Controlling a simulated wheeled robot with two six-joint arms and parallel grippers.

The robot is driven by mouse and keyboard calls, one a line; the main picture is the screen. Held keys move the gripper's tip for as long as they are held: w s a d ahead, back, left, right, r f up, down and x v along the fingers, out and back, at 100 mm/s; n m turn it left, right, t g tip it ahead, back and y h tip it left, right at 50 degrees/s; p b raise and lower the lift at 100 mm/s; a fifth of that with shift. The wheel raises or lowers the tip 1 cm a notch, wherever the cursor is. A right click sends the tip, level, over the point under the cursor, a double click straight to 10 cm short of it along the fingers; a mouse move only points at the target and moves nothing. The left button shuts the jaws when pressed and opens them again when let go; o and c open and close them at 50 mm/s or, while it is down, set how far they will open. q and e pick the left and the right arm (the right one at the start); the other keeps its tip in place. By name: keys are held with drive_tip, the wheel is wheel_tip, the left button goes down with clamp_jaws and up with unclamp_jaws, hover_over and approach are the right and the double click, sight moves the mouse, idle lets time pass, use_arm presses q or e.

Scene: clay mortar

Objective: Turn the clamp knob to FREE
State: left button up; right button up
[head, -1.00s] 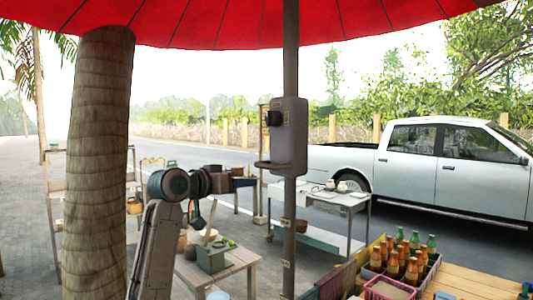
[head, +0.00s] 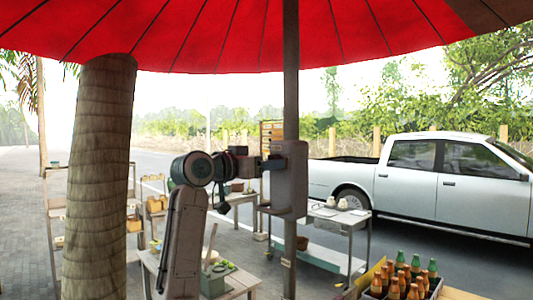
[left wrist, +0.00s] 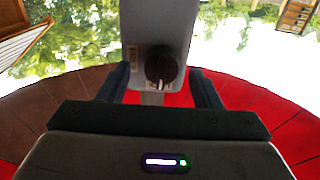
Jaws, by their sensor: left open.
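The clamp box (head: 289,180) is a grey housing fixed on the umbrella's pole. Its dark round knob (left wrist: 160,65) faces me in the left wrist view, with a pale pointer mark toward the bottom of the picture. A small label sits left of the knob; I cannot read it. My left gripper (head: 272,163) is at the box's left face, and in the head view it hides the knob. In the left wrist view its open fingers (left wrist: 161,78) stand on both sides of the knob, with gaps between. I see no contact. My right gripper is not in view.
The pole (head: 291,90) carries a red umbrella (head: 190,35) overhead. A palm trunk (head: 97,180) stands at the left. A small table (head: 240,281) is below my left arm, a metal cart (head: 350,228) is behind the pole, and crated bottles (head: 405,280) are at lower right.

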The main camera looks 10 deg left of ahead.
use_arm(q)
drive_tip(key=shift+w+d+f, duration=0.1)
drive_tip(key=shift+w+d, duration=0.1)
drive_tip(key=shift+w, duration=0.25)
drive_tip(key=shift+c, duration=0.2)
drive_tip(key=c, duration=1)
drive_tip(key=shift+o, duration=0.2)
drive_tip(key=shift+m+b, duration=4.75)
drive_tip(key=shift+m, duration=4.15)
